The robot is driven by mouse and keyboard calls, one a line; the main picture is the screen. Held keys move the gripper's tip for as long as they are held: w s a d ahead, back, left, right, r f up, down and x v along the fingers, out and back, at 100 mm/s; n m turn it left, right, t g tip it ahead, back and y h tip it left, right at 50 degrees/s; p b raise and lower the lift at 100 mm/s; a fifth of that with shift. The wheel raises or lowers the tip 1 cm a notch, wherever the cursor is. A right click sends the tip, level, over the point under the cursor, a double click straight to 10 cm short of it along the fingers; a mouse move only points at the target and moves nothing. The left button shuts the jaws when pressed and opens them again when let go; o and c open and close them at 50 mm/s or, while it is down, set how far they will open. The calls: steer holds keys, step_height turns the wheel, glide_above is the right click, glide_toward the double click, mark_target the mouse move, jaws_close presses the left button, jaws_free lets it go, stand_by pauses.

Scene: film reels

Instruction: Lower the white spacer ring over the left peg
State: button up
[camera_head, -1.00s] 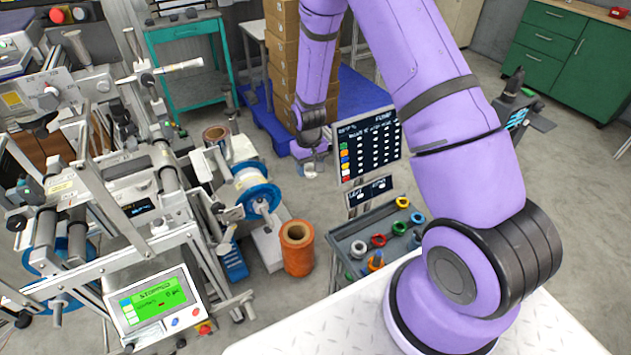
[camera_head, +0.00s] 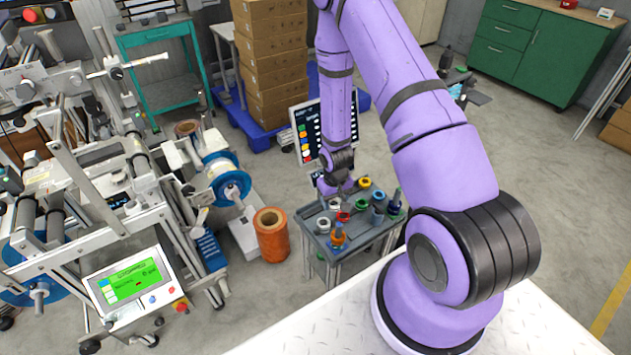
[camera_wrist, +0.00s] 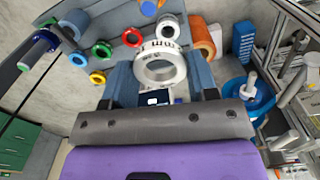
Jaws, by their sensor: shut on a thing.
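My gripper (camera_wrist: 160,86) is shut on the white spacer ring (camera_wrist: 153,76), which sits between its blue-grey fingers in the wrist view. In the head view my gripper (camera_head: 338,190) is low over the grey tray cart (camera_head: 322,254), with the ring (camera_head: 335,204) just below it. Grey pegs stand on the tray, one at the centre (camera_head: 377,213) and one at the right (camera_head: 396,197). The leftmost upright post I make out (camera_head: 339,229) has an orange ring around it, near the tray's front. I cannot tell if the held ring touches any peg.
Another white ring (camera_head: 323,225) lies at the tray's left. A red ring (camera_head: 343,216) and a yellow ring (camera_head: 365,183) are close by. An orange roll (camera_head: 271,237) and a machine (camera_head: 130,275) are to the left.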

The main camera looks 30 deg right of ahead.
mark_target(339, 224)
steer(key=s+f, duration=0.1)
steer(key=s+d+f, duration=0.1)
steer(key=shift+s, duration=0.3)
steer(key=shift+f, duration=2.25)
steer(key=shift+f, duration=2.8)
steer(key=o, duration=1)
step_height(339, 224, up, 11)
steer(key=shift+f, duration=0.1)
stand_by(0.4)
